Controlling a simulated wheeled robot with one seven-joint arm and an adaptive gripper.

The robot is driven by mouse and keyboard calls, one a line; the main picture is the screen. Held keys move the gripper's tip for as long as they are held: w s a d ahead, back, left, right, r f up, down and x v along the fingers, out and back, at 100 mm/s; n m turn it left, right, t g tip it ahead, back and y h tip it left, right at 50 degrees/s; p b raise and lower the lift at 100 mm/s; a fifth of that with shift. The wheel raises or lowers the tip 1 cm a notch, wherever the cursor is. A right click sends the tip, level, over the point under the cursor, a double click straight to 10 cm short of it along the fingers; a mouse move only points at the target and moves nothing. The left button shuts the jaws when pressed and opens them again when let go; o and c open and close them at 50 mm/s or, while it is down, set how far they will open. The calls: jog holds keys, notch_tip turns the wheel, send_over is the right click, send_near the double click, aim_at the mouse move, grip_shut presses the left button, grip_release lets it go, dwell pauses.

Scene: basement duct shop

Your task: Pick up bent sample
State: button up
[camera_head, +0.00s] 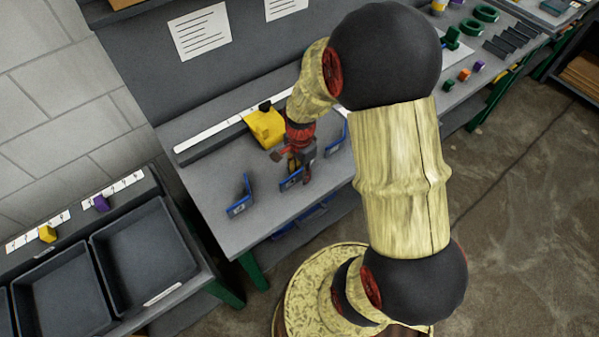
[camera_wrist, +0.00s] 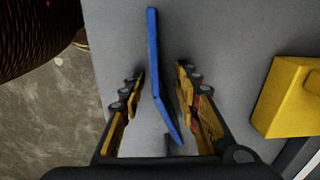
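Several blue bent samples rest on the grey bench: one at the left (camera_head: 240,198), a middle one (camera_head: 291,180) at my gripper, and one partly behind it at the right (camera_head: 338,138). My gripper (camera_head: 300,172) points down over the bench at the middle one. In the wrist view my gripper (camera_wrist: 160,76) is open, with a finger on each side of a blue bent strip (camera_wrist: 153,42). Gaps show between the strip and both fingers. I cannot tell the fingertips' height above the bench.
A yellow block-like tool (camera_head: 264,124) stands behind my gripper; it is close on the right in the wrist view (camera_wrist: 290,98). A dark bar with a white strip (camera_head: 215,133) runs along the back. Grey trays (camera_head: 150,255) stand lower left. The bench front is mostly clear.

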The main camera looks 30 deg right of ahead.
jog(key=shift+c, duration=1.2)
grip_shut()
jog(key=shift+r, duration=0.1)
